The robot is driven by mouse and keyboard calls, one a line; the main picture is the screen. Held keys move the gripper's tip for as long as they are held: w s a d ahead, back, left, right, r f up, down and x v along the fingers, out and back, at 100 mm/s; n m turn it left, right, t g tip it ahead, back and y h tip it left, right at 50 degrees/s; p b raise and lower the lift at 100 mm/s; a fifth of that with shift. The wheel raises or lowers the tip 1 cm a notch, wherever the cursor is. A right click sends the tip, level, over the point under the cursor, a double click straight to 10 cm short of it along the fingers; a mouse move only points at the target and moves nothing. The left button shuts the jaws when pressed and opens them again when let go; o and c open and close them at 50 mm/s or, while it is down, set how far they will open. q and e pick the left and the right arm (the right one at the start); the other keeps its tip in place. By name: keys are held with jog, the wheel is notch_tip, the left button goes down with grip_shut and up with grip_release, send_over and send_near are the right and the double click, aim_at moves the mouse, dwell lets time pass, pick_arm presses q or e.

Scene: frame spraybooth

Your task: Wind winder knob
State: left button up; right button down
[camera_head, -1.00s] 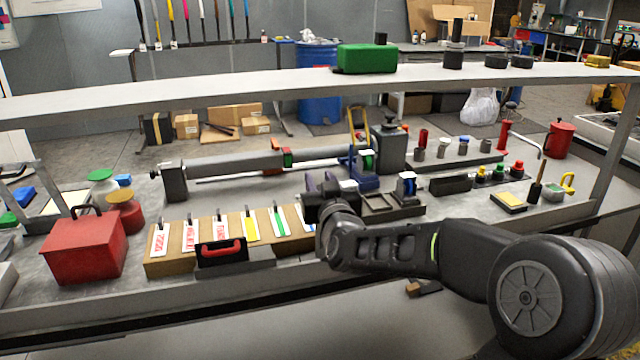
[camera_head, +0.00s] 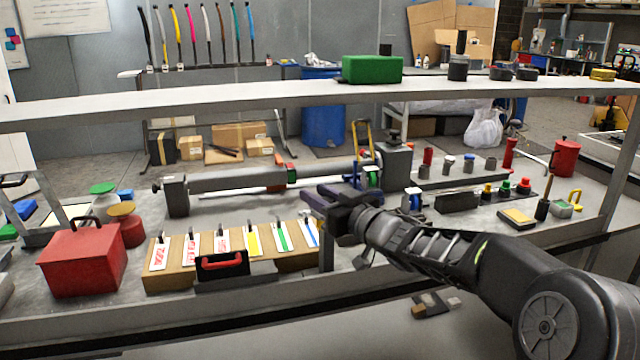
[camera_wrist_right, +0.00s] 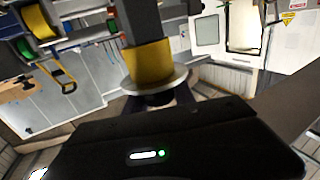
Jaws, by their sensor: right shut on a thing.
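The winder shows in the right wrist view as a yellow spool (camera_wrist_right: 148,62) with a pale round flange (camera_wrist_right: 155,82). Below the flange, the dark winder knob (camera_wrist_right: 158,100) is partly hidden by the gripper body. My right gripper (camera_head: 318,197) is shut on the knob, its fingers pointing left in the head view. In the head view the gripper covers the knob, in front of a blue bracket (camera_head: 354,176) and a long grey roller (camera_head: 238,179). My left gripper is in neither view now.
A red toolbox (camera_head: 82,260) and a cardboard block (camera_head: 165,275) with colour strips stand on the left bench. A grey shelf bar (camera_head: 230,94) crosses above. Push buttons (camera_head: 505,187), a yellow pad (camera_head: 517,216) and a red can (camera_head: 566,157) stand to the right.

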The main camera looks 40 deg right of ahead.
jog(key=shift+r+n+y+p, duration=0.3)
jog(key=shift+n+y+p, duration=0.4)
jog(key=shift+y+p, duration=0.4)
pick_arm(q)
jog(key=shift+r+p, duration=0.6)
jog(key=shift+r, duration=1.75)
pick_arm(e)
jog(key=shift+a+f+n+g+y, duration=0.1)
jog(key=shift+a+n+g+y, duration=0.15)
jog(key=shift+n+y, duration=0.3)
jog(key=shift+a+f+n+g+y, duration=0.1)
jog(key=shift+n+g+y, duration=0.2)
jog(key=shift+y, duration=0.45)
jog(key=c, duration=1.1)
grip_release()
jog(key=shift+s, duration=0.15)
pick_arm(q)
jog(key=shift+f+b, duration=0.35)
pick_arm(e)
jog(key=v, duration=0.7)
jog(key=shift+s+d+f, duration=0.1)
jog(key=shift+s+d, duration=0.05)
jog(key=shift+s, duration=0.15)
